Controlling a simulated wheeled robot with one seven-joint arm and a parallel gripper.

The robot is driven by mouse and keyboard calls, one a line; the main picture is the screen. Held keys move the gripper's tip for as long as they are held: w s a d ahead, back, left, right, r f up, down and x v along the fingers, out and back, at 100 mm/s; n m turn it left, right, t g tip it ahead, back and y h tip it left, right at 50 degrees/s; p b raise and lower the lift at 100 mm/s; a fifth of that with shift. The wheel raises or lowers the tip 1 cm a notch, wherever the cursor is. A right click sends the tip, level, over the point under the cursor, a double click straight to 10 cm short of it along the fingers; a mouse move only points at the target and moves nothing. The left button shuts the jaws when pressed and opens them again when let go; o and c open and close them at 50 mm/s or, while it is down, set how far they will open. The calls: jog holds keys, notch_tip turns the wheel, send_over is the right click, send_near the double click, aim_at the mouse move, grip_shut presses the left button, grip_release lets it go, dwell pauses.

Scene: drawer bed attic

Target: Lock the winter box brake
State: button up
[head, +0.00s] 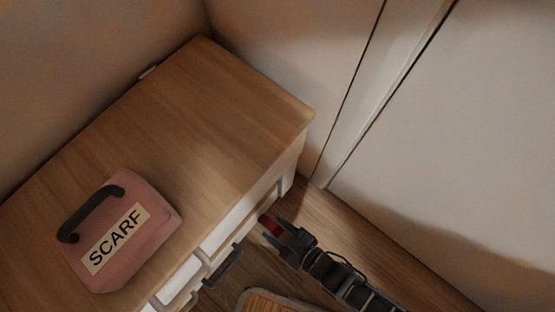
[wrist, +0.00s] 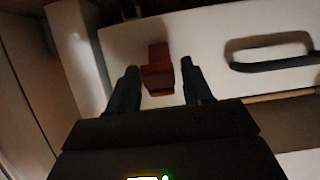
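A small red lever (wrist: 158,72), which looks like the brake, is on the pale front of a box or drawer (wrist: 215,28). It also shows in the head view (head: 270,226) at the cabinet's lower right. My gripper (wrist: 161,84) is open, with one dark finger on each side of the red lever. I see a gap on both sides, so the fingers do not seem closed on it. In the head view my gripper (head: 273,229) is beside the front of the wooden cabinet. No label for the winter box is readable.
A dark handle (wrist: 275,62) is right of the red lever. A pink box labelled SCARF (head: 122,235) with a dark handle stands on the wooden top (head: 190,110). Pale walls or panels (head: 450,110) rise at the right. Wooden floor (head: 330,215) lies between.

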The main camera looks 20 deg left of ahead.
grip_shut()
